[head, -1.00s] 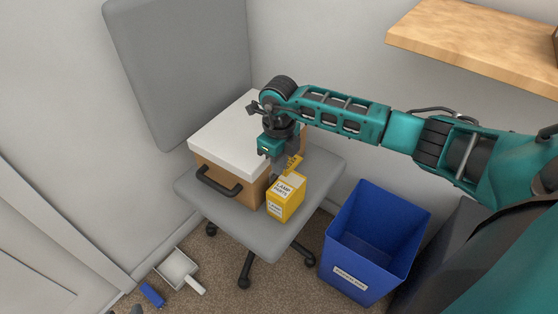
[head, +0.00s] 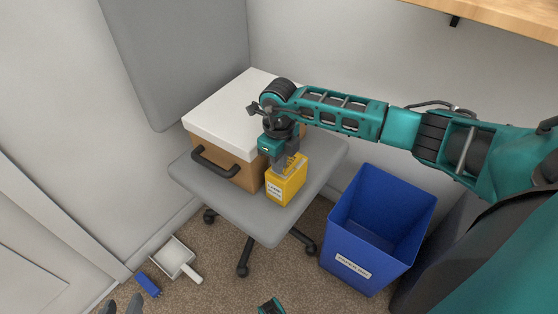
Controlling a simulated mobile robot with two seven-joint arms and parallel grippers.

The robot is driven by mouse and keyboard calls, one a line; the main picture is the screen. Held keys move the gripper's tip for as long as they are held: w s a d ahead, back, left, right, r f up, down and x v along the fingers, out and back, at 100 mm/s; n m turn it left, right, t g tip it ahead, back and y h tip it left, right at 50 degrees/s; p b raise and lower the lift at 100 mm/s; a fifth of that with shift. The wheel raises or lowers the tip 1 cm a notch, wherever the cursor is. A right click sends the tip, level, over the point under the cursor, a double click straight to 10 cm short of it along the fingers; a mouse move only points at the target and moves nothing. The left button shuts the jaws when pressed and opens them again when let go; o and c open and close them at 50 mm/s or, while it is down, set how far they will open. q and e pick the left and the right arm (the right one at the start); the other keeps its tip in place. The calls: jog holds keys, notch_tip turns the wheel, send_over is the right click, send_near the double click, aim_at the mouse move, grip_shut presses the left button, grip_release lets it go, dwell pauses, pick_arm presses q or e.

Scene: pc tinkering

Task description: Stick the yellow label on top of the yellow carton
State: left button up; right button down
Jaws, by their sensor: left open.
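The yellow carton (head: 286,188) stands upright on the grey chair seat, with a white printed patch on its front. My right gripper (head: 285,170) points down at the carton's top, its fingertips at or just above it. It appears shut on the yellow label, which is mostly hidden by the fingers and blends with the carton; I cannot tell whether the label touches the top.
A brown box with a white lid (head: 240,105) stands beside the carton on the chair (head: 215,195). A blue bin (head: 375,225) is on the floor at the right. A dustpan (head: 174,258) and a blue brush (head: 148,284) lie at the lower left. A wooden shelf (head: 500,18) is above right.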

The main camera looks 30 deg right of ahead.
jog(key=shift+f, duration=0.2)
jog(key=shift+f+b, duration=0.2)
jog(key=shift+b, duration=0.1)
jog(key=shift+f, duration=0.1)
dwell(0.9)
jog(key=c, duration=1.8)
grip_release()
jog(key=o, duration=0.5)
